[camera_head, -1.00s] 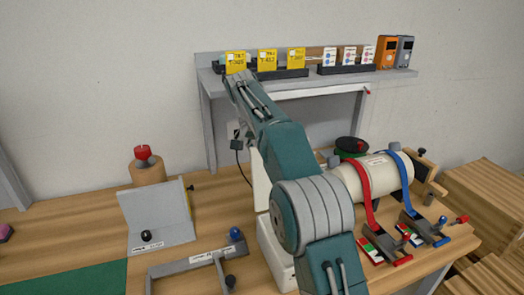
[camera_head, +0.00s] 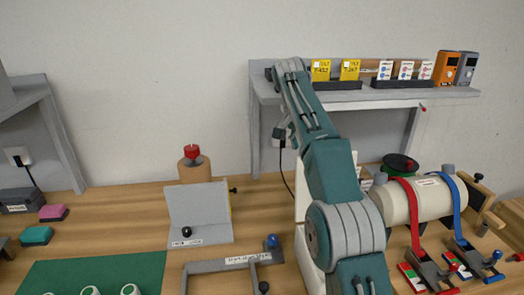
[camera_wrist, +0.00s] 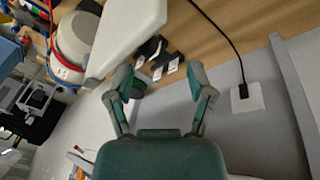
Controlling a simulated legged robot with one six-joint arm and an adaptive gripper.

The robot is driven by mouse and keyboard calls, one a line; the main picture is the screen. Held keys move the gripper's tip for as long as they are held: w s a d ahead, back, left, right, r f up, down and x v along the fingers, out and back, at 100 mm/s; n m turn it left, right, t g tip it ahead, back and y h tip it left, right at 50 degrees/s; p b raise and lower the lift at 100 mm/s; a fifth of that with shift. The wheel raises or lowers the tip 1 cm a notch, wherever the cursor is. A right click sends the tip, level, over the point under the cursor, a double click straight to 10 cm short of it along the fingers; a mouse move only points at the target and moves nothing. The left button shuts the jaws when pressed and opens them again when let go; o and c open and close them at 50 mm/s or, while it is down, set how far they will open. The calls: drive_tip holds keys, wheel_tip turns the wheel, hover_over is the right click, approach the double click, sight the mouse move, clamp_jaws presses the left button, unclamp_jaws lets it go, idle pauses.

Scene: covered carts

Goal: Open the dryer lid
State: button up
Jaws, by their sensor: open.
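No label that I can read marks the dryer or its lid, so I cannot tell which thing it is. A cork-coloured jar with a red knob (camera_head: 192,152) stands behind a grey angled panel (camera_head: 198,203) that has a black knob at its foot. The cylinder also shows in the wrist view (camera_wrist: 76,35). My gripper (camera_wrist: 165,88) is open, with nothing seen between its fingertips; my arm hides it in the head view.
A grey shelf (camera_head: 375,96) with cards and an orange device (camera_head: 448,66) stands against the wall. A wall outlet (camera_wrist: 246,98) with a black cable is near my gripper. A grey bracket (camera_head: 235,262) lies in front. Bare wood shows left of the grey panel.

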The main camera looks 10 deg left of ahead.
drive_tip(key=s+a, duration=0.4)
drive_tip(key=a, duration=0.7)
